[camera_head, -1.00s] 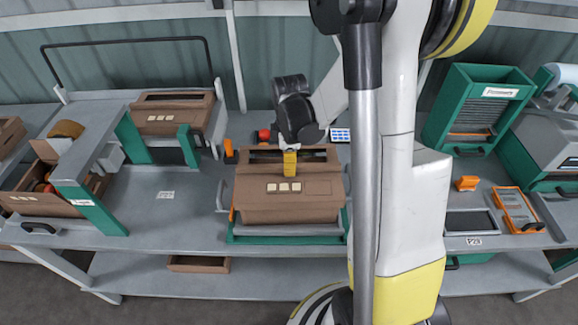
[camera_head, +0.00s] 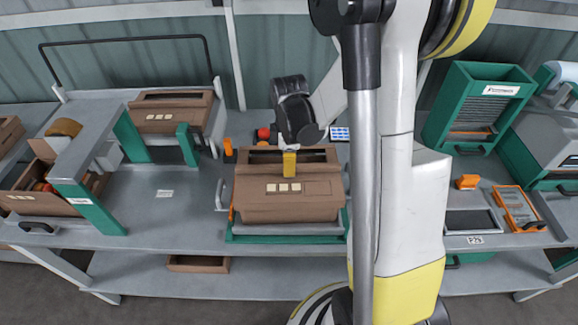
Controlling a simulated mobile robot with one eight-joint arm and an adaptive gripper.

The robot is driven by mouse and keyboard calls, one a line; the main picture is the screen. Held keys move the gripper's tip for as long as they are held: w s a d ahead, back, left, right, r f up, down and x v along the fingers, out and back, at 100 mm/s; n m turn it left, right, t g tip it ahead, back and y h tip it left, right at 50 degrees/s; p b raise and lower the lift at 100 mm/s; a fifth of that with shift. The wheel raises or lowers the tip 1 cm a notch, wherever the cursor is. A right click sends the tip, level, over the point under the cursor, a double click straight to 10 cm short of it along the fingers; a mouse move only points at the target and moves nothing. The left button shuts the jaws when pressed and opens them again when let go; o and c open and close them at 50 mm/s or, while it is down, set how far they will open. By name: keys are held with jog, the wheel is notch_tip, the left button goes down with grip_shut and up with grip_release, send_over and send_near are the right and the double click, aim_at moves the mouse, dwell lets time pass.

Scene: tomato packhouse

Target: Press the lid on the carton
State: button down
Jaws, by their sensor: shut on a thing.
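The brown carton (camera_head: 287,213) sits in a green-edged holder (camera_head: 285,239) at the middle of the bench. A brown lid (camera_head: 325,186) with several pale squares on it lies over the top of the carton. My gripper (camera_head: 290,164) points down at the lid from behind, its yellow tip at the lid's upper middle. The fingers are small here, and what exactly lies between them is hard to see. My arm hides the right end of the holder.
A similar brown carton (camera_head: 170,112) stands at the back left. An open carton (camera_head: 40,203) with tomatoes is at the far left, beside a grey and green frame (camera_head: 80,170). Green bins and an orange tray (camera_head: 514,208) are on the right.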

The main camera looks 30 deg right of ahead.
jog(key=shift+f+b, duration=1.5)
jog(key=shift+f, duration=0.15)
dwell(0.7)
jog(key=c, duration=1.4)
grip_release()
jog(key=c, duration=0.3)
jog(key=shift+c, duration=0.2)
jog(key=shift+r, duration=0.1)
jog(key=shift+r+p, duration=2.85)
jog(key=shift+r, duration=1.05)
